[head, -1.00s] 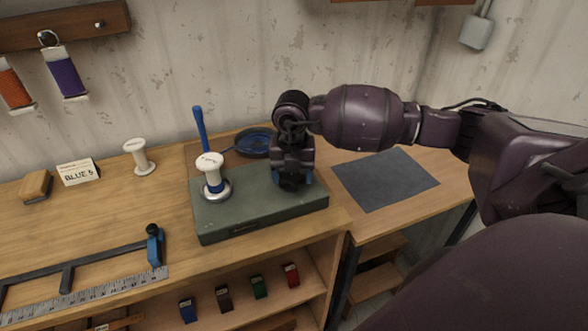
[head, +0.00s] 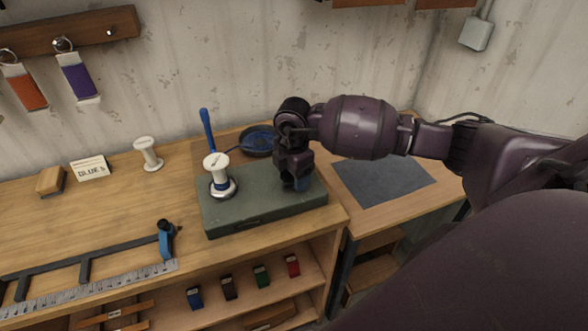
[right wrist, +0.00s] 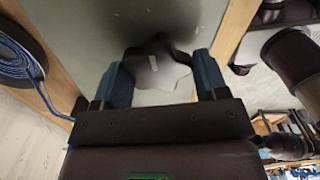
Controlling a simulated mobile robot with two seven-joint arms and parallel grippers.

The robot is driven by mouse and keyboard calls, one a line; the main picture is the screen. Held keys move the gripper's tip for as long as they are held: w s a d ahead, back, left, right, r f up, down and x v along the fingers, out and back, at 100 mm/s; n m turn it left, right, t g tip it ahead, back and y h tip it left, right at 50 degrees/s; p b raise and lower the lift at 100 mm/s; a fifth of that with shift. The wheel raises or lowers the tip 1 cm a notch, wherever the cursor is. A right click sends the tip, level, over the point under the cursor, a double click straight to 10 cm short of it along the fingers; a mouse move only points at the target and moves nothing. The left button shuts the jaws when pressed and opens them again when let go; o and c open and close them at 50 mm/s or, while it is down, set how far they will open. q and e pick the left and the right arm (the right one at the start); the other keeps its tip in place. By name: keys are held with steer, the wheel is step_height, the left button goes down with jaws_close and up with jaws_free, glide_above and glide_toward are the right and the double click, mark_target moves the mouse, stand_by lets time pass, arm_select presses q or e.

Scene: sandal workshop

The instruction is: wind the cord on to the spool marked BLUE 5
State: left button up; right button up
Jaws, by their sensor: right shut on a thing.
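A white spool (head: 216,163) stands upright on the left part of a green box-like winder (head: 255,215). A band of blue shows low on the spool's core. A coil of blue cord (head: 257,140) lies in a dark round dish behind the winder. It also shows at the left of the right wrist view (right wrist: 18,58). My right gripper (head: 296,184) reaches down over the winder's right part. In the right wrist view its blue fingers are shut on a dark star-shaped knob (right wrist: 157,66). The head view mostly hides this knob. My left gripper is not in view.
A card reading BLUE 5 (head: 89,168) stands beside another white spool (head: 148,154) and a wooden block (head: 50,181). A ruler with a frame (head: 90,285) lies front left. A grey mat (head: 383,178) is clear.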

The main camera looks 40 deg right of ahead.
steer(key=m+p, duration=0.1)
steer(key=m, duration=0.3)
steer(key=shift+r+m+p, duration=0.15)
steer(key=shift+m+p, duration=0.15)
steer(key=shift+p, duration=0.1)
steer(key=shift+w+m+p, duration=0.1)
steer(key=shift+m+p, duration=0.55)
steer(key=shift+m, duration=1.25)
steer(key=o, duration=0.9)
steer(key=shift+a, duration=0.1)
step_height(320, 180, up, 11)
steer(key=shift+f+b, duration=0.2)
steer(key=shift+b, duration=0.15)
